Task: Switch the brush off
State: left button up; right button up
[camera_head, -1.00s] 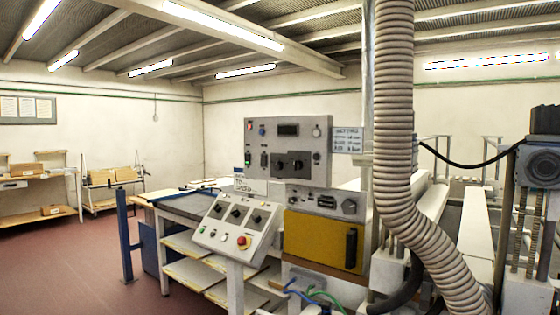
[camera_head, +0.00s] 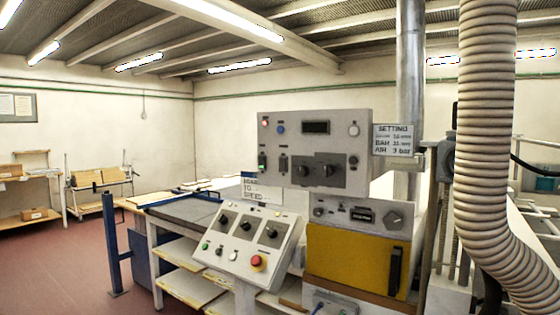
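No brush shows as such in the head view. A grey control panel (camera_head: 342,137) stands upright near the middle, with a dark display, a red and a blue button at its upper left, a green one below, and two large dark knobs. In front of it, a tilted console (camera_head: 247,243) carries three black knobs, a few small buttons and a red mushroom button (camera_head: 258,262). No labels naming the brush are readable. Neither of my grippers is in view.
A yellow-fronted machine box (camera_head: 345,259) sits under the panel. A large ribbed hose (camera_head: 487,140) hangs at the right. A blue post (camera_head: 110,245) and a grey table (camera_head: 190,209) stand to the left. The red floor (camera_head: 60,275) at the left is clear.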

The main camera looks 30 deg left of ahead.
aim_at(261, 160)
jog(key=i+j, duration=0.15)
jog(key=j, duration=0.3)
jog(key=i+j+z, duration=0.1)
jog(key=j, duration=0.3)
jog(key=i+j, duration=0.2)
jog(key=j, duration=0.25)
jog(key=i+j, duration=0.1)
jog(key=j, duration=0.35)
jog(key=i+j+z, duration=0.1)
jog(key=j, duration=0.35)
jog(key=i+j, duration=0.15)
jog(key=j, duration=0.3)
jog(key=i+j, duration=0.15)
jog(key=j, duration=0.3)
jog(key=l+z, duration=0.05)
